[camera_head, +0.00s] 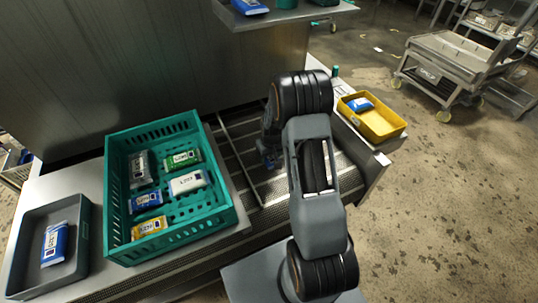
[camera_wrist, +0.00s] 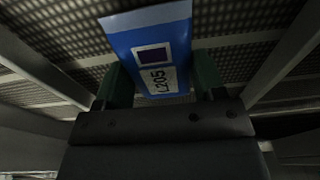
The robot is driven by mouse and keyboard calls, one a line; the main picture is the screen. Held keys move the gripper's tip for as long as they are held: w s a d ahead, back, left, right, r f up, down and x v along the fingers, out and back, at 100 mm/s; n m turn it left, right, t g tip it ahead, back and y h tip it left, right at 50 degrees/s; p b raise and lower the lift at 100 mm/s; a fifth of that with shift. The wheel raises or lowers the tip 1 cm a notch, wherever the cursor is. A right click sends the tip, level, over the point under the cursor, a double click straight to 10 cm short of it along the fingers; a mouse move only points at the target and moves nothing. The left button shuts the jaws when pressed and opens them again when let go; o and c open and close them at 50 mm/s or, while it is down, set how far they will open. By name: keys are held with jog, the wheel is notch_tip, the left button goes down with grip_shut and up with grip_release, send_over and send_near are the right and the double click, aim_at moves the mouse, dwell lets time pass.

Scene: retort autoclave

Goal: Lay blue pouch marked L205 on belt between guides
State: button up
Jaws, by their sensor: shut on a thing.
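The blue pouch marked L205 (camera_wrist: 150,38) has a white label with a dark square and shows in the wrist view. My gripper (camera_wrist: 164,82) is shut on it, with a green finger at each side. The pouch is over the perforated belt (camera_wrist: 65,32), between two metal guides, one at left (camera_wrist: 40,68) and one at right (camera_wrist: 285,58). I cannot tell whether the pouch touches the belt. In the head view my arm hides most of the gripper and pouch, above the belt section with metal rails (camera_head: 233,155).
A teal crate (camera_head: 112,190) at left holds several pouches. A grey tray (camera_head: 18,262) with a blue-and-white pouch stands left of it. A yellow bin (camera_head: 392,134) with a blue pouch is at right. A shelf (camera_head: 300,14) hangs above; a metal cart (camera_head: 440,55) stands behind.

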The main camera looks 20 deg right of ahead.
aim_at(271, 158)
jog(key=o, duration=1.1)
notch_tip(271, 158, up, 14)
jog(key=s, duration=0.1)
jog(key=shift+s+f+p, duration=0.15)
jog(key=shift+s+p, duration=0.15)
jog(key=shift+s, duration=0.05)
